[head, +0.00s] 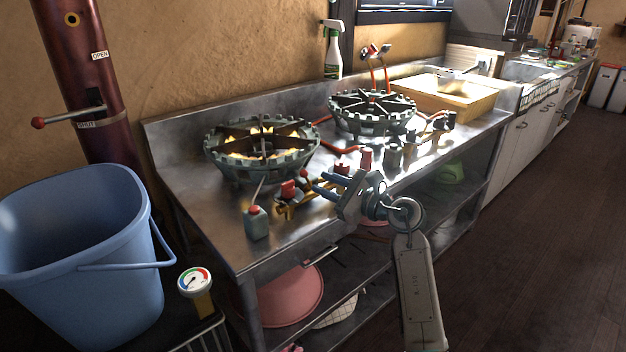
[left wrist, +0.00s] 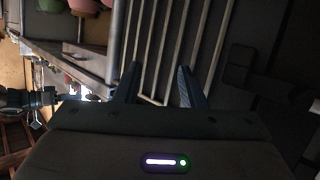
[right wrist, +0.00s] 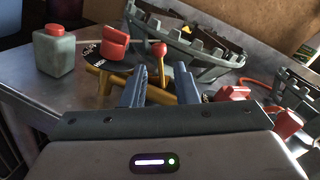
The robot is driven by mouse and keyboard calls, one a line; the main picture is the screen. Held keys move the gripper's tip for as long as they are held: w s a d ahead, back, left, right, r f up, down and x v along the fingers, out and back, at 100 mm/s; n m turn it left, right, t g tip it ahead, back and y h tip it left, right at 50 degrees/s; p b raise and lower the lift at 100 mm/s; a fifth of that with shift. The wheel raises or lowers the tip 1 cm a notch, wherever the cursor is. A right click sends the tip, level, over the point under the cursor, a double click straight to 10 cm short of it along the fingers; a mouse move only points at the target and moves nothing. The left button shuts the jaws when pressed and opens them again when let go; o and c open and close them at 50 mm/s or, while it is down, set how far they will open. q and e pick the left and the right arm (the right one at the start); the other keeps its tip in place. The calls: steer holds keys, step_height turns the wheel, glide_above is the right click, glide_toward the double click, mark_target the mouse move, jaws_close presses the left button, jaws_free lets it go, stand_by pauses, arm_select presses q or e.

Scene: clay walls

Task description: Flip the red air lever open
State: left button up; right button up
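Two red-tipped levers show. One, a red ball on a thin upright stem (right wrist: 159,49), stands on the yellow pipework in front of the near burner in the right wrist view. Beside it is a chunky red knob (right wrist: 115,41) over a black dial, also in the head view (head: 289,188). The other is a red ball lever (head: 38,122) lying sideways at the SHUT label on the dark red pipe (head: 81,60). My right gripper (head: 322,184) is open and empty, its fingers pointing at the pipework. My left gripper (left wrist: 157,72) is open and empty, only in its wrist view.
A lit near burner (head: 262,170) and a far burner (head: 372,110) stand on the steel counter (head: 205,205). A small grey bottle (head: 257,224) with a red cap is close by. A blue bucket (head: 75,260) and a gauge (head: 195,281) are at left. The floor at right is clear.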

mark_target(314, 193)
arm_select(q)
steer(key=shift+w+r+t, duration=0.25)
steer(key=shift+r+t, duration=0.05)
steer(key=shift+r, duration=0.25)
arm_select(e)
steer(key=shift+x, duration=2)
jaws_close()
